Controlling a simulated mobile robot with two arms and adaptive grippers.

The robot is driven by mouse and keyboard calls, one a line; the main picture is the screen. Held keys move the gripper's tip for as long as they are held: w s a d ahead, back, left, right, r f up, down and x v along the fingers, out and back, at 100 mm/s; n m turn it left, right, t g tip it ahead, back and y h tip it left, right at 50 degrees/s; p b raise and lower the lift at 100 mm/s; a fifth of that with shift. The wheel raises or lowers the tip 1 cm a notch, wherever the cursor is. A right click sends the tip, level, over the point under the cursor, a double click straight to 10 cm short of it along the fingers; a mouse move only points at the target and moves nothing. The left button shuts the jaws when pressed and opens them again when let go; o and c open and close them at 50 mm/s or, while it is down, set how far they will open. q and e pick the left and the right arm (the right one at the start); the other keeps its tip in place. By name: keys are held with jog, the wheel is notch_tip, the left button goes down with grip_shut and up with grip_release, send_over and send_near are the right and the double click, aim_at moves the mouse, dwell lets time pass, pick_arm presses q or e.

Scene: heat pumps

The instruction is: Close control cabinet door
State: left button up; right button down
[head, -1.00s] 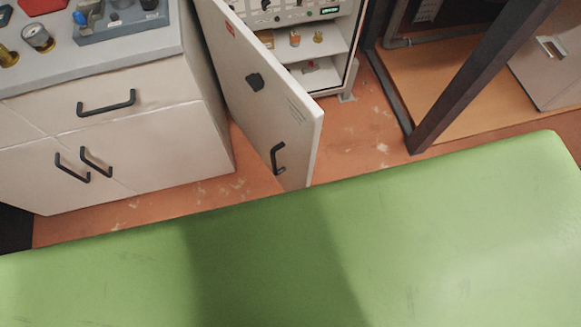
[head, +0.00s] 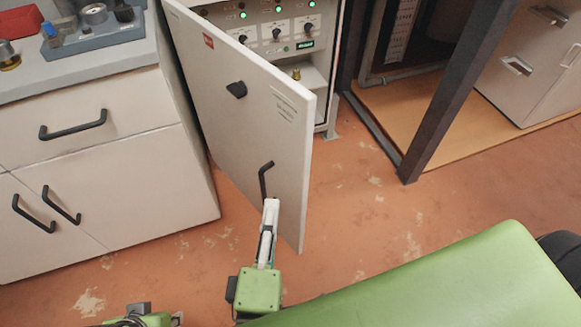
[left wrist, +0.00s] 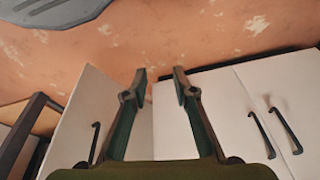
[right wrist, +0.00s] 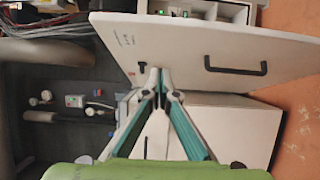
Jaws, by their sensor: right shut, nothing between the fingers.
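The control cabinet door (head: 255,125) stands wide open in the head view, a white panel with a black latch knob and a black handle (head: 264,178). The open cabinet (head: 290,45) behind it shows switches and lit green lamps. My right gripper (head: 271,205) is shut and empty; in the head view it overlaps the door's lower part just below the handle, and contact cannot be told. The right wrist view shows its closed fingertips (right wrist: 157,72) in front of the door (right wrist: 200,45). My left gripper (left wrist: 161,75) is open and empty, with the door (left wrist: 85,125) beyond it.
A white drawer cabinet (head: 100,140) with black handles stands left of the door, with tools on top. A dark frame post (head: 430,110) stands on the right. The orange floor (head: 360,220) in front is clear. My green base fills the lower right.

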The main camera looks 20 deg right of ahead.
send_near(293, 145)
jog(key=w+a, duration=0.2)
jog(key=w, duration=0.2)
jog(key=d, duration=0.1)
jog(key=w+d, duration=0.1)
jog(key=d, duration=0.1)
jog(key=shift+d, duration=0.25)
pick_arm(q)
jog(key=shift+s+r, duration=0.15)
jog(key=shift+r, duration=0.4)
pick_arm(e)
jog(key=shift+w+d+f, duration=0.1)
jog(key=shift+w+d, duration=0.15)
jog(key=shift+d, duration=0.15)
